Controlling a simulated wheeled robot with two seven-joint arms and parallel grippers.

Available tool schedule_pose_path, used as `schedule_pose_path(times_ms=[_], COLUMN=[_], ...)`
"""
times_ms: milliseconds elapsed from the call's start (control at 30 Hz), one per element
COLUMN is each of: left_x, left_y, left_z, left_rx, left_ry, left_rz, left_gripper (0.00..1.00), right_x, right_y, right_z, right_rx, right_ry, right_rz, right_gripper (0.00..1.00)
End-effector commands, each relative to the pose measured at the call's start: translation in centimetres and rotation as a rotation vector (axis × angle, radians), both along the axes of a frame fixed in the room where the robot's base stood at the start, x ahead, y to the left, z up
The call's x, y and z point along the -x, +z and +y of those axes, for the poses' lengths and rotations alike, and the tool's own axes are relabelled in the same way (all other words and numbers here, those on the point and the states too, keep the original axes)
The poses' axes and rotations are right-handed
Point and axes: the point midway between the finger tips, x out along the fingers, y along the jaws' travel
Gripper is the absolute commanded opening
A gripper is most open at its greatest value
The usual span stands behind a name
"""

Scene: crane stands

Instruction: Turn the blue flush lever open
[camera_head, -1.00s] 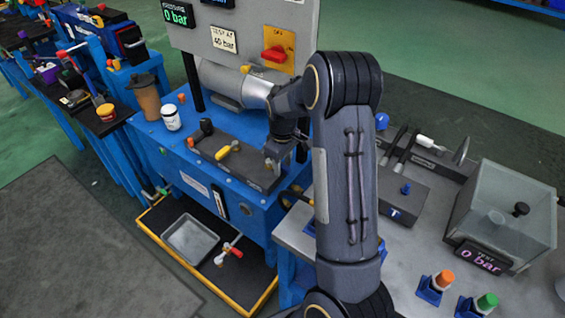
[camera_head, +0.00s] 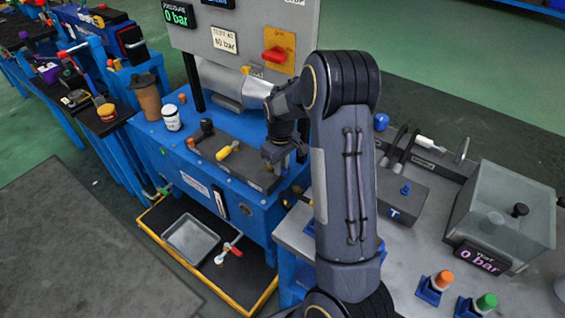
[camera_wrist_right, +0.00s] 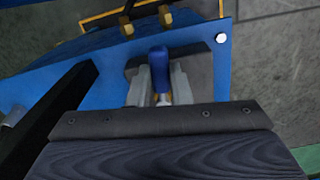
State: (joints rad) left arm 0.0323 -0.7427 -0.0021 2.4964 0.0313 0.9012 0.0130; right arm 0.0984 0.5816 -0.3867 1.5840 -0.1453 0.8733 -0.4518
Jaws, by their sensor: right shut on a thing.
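The blue lever (camera_wrist_right: 158,62) shows in the right wrist view as a rounded blue handle on a pale metal stem. It stands between the two grey fingers of my right gripper (camera_wrist_right: 159,86), which are shut on it. In the head view my right gripper (camera_head: 284,151) is over the right end of the dark block on the blue bench (camera_head: 262,216). The lever is hidden there behind the gripper and arm. My left gripper is not in view.
A yellow-handled lever (camera_head: 228,150) and a dark knob (camera_head: 206,126) sit left of my gripper. A grey tray (camera_head: 191,243) and a red-handled valve (camera_head: 228,253) are below.

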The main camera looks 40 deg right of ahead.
Motion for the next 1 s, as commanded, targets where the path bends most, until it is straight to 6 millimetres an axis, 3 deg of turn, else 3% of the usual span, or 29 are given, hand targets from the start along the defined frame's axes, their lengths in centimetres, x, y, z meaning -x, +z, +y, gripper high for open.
schedule_pose_path(times_ms=[1000], left_x=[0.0], left_y=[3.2], left_z=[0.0], left_rx=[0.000], left_ry=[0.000], left_rz=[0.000], left_gripper=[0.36], right_x=[-1.8], right_y=[0.2], right_z=[4.6], right_rx=[0.000], right_ry=[-0.948], right_rz=[-0.003], right_gripper=[0.00])
